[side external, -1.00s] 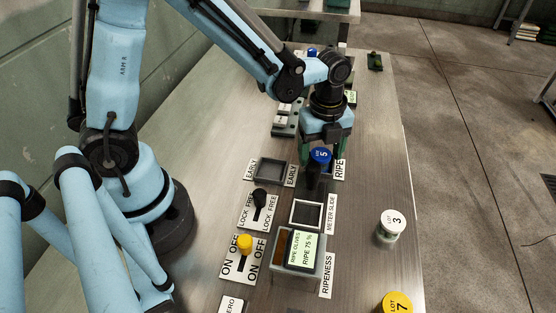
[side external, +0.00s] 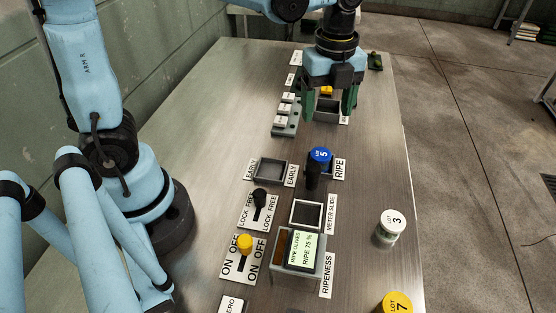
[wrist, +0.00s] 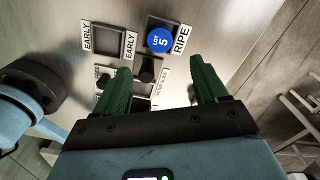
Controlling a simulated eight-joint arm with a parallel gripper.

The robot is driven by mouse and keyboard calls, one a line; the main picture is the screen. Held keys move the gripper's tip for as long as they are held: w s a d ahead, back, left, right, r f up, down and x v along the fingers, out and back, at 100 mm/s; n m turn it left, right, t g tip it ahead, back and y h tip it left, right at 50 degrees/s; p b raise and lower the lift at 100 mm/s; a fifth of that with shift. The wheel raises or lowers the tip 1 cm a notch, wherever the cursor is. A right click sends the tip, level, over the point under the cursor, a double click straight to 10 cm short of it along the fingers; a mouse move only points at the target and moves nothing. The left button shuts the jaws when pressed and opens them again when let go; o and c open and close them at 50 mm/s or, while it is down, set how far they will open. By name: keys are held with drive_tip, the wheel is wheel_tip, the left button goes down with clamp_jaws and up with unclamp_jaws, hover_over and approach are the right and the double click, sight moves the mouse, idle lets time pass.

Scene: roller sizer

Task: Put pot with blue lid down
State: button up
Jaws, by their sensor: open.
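The pot with the blue lid (side external: 320,155), marked 5, stands in the place beside the RIPE label (side external: 340,169). A black knob or handle (side external: 312,176) stands close in front of it and hides part of it. In the wrist view the blue lid (wrist: 160,39) shows from above in its square tray, apart from my fingers. My gripper (side external: 333,113) is open and empty, beyond the pot and above the bench. Its two green fingers (wrist: 163,72) are spread wide in the wrist view.
An empty EARLY tray (side external: 270,171) lies left of the pot. The LOCK FREE lever (side external: 260,200), yellow switch (side external: 245,243) and RIPE 75 % display (side external: 303,249) are nearer. A white-lidded pot (side external: 390,227) and yellow-lidded pot (side external: 396,303) stand at right.

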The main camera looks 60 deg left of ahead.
drive_tip(key=s+a+n+t, duration=0.3)
drive_tip(key=n, duration=0.8)
drive_tip(key=s+a+n+t, duration=0.3)
drive_tip(key=n+t, duration=0.1)
drive_tip(key=n, duration=0.6)
drive_tip(key=shift+s+r+n, duration=0.2)
drive_tip(key=shift+s+n, duration=0.2)
